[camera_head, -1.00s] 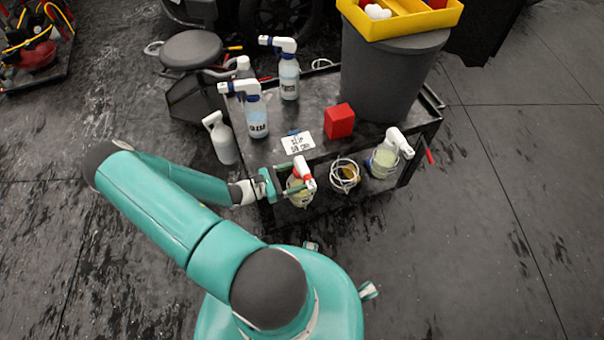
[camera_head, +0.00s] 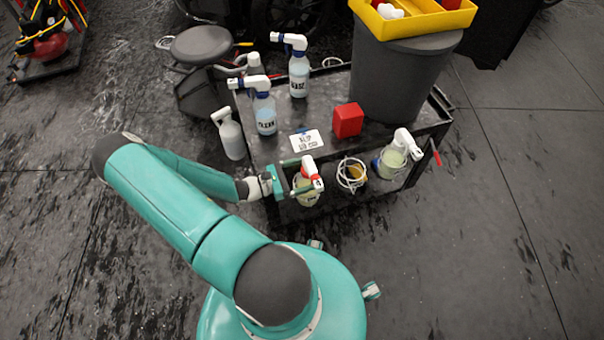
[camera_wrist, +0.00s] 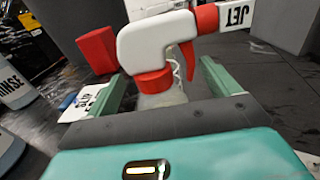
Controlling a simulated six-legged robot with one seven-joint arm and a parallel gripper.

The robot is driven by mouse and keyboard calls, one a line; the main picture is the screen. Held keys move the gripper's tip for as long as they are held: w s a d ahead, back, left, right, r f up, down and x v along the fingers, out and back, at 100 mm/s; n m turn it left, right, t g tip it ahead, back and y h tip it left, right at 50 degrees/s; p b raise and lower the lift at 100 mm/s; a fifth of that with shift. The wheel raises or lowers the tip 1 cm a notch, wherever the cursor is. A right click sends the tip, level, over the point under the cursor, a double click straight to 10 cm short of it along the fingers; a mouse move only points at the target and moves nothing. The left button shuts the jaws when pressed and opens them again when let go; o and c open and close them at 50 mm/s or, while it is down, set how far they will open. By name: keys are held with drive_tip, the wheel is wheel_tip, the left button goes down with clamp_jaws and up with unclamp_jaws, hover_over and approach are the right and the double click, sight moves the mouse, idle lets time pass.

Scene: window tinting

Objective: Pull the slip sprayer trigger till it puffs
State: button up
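A spray bottle with a white head, red collar and red trigger (camera_head: 308,170) stands in a holder on the cart's near side. In the wrist view its white head (camera_wrist: 155,42) fills the upper middle, with the red trigger (camera_wrist: 188,60) hanging down and "JET" on the nozzle end. No "slip" label is readable on this bottle. My gripper (camera_head: 303,175) reaches it from the left, its green fingers on either side of the neck. In the wrist view the fingers (camera_wrist: 163,72) are apart, with gaps visible beside the bottle. My palm hides its lower part.
The black cart (camera_head: 400,125) carries two blue-liquid sprayers (camera_head: 266,115), a red box (camera_head: 348,120), a printed card (camera_head: 307,142) and a grey bin (camera_head: 400,80). A wire ring (camera_head: 351,173) and another white-headed sprayer (camera_head: 397,157) sit to the right. Open floor lies farther right.

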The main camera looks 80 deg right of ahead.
drive_tip(key=shift+w, duration=0.1)
drive_tip(key=v, duration=1.3)
drive_tip(key=shift+w+a, duration=0.2)
drive_tip(key=shift+w, duration=0.05)
drive_tip(key=w+a+r+m+t+y, duration=0.3)
drive_tip(key=w+a+r+t, duration=0.2)
drive_tip(key=w+a+r, duration=0.45)
drive_tip(key=w+a+r+m+t+y, duration=0.25)
drive_tip(key=w+a+r+t, duration=0.35)
drive_tip(key=r, duration=0.6)
drive_tip(key=s+a+r+t+y, duration=0.2)
drive_tip(key=a+r+t, duration=0.3)
drive_tip(key=a+r, duration=0.4)
drive_tip(key=s+a+r+t+y, duration=0.1)
drive_tip(key=s+a+r+t, duration=0.1)
drive_tip(key=a+r+t, duration=0.3)
drive_tip(key=a+r, duration=0.4)
drive_tip(key=r, duration=0.3)
drive_tip(key=shift+s+a+m+y, duration=0.2)
drive_tip(key=shift+s+m+y, duration=0.15)
drive_tip(key=shift+s, duration=0.05)
